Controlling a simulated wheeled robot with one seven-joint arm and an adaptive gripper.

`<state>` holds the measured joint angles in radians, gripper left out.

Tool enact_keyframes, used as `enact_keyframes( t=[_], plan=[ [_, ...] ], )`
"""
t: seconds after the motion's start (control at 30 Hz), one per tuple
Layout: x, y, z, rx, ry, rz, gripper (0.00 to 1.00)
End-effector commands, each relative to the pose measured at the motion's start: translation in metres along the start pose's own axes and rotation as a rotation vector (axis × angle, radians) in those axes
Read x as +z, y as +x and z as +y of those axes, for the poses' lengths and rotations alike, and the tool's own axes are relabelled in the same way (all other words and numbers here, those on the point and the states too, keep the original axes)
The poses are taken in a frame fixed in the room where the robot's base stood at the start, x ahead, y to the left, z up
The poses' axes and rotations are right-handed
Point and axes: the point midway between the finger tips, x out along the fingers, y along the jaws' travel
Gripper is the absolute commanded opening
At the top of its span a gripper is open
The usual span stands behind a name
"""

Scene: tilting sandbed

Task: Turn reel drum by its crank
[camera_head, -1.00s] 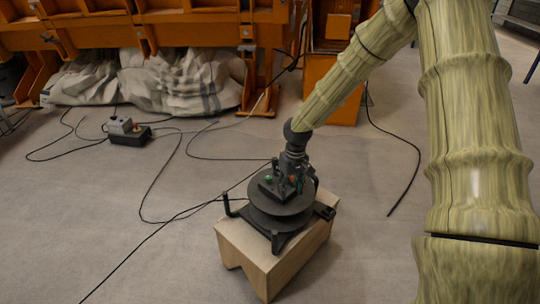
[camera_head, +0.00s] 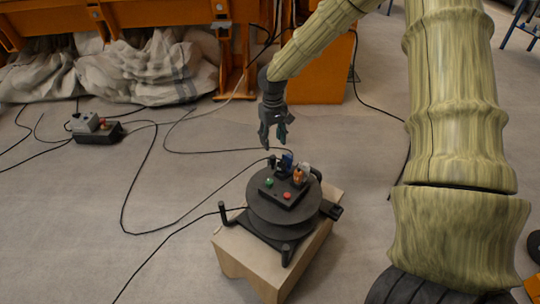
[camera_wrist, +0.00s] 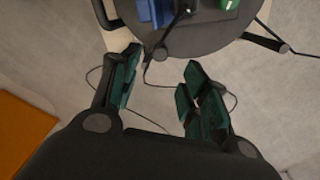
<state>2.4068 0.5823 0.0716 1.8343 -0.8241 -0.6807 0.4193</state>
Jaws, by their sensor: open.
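The dark reel drum (camera_head: 262,218) sits in a black frame on a pale wooden block (camera_head: 232,258). Blue and orange plugs and a green and a red button show on its top. A small dark upright knob (camera_head: 272,161) stands at the drum's far rim. It may be the crank handle, but I cannot tell for sure. My gripper (camera_head: 274,146) points down beyond the drum's far edge, open and empty, apart from it.
Black cables run over the floor to the left of and behind the drum. A power box (camera_head: 98,128) lies on the floor at left. An orange machine (camera_head: 325,75) and grey cloth sacks (camera_head: 150,70) are at the back. The floor in front is clear.

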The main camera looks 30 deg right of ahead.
Motion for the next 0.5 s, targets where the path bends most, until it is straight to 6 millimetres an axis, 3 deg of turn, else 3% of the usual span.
enact_keyframes(
  t=[0.3,0.5],
  plan=[
    [0.001,0.056,0.000,-0.001,0.001,-0.002,0.45],
    [0.001,0.080,0.000,-0.001,0.000,0.000,0.45]
  ],
)
